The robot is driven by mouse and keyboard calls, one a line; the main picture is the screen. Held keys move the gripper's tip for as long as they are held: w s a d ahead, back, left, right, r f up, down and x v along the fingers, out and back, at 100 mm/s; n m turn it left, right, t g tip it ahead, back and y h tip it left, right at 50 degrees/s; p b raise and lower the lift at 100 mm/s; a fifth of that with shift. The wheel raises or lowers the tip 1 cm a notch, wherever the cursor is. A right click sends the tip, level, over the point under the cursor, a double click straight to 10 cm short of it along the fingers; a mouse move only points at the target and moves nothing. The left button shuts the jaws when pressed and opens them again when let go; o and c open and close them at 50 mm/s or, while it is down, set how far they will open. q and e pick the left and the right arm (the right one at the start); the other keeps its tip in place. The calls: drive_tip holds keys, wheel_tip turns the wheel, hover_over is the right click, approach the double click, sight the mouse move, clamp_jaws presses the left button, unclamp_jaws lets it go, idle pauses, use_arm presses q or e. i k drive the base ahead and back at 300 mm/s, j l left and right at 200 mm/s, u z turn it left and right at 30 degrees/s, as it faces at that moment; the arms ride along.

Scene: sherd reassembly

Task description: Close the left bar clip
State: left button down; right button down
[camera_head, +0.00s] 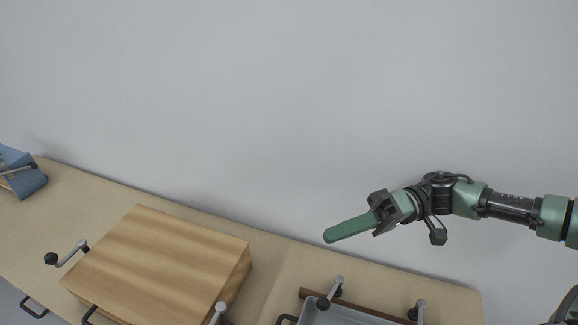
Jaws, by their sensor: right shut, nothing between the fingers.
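A brown bar (362,309) lies along the back of a grey tray (345,318) at the bottom edge of the head view. A grey clip lever with a dark knob (332,291) stands at the bar's left part, and a similar lever (418,309) stands at its right. I cannot tell whether either clip is open or closed. My right gripper (328,238) comes in from the right with its green fingers shut and empty. In the picture it is above the left lever and apart from it. My left gripper is not in view.
A wooden box (160,262) stands left of the tray, with similar levers at its left (68,253) and lower right (219,314). A blue object (22,172) lies at the far left. The tan worktop (85,198) is bare behind the box, against a grey wall.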

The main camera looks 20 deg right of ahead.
sight(323, 303)
drive_tip(key=k+j, duration=1.55)
drive_tip(key=k, duration=0.15)
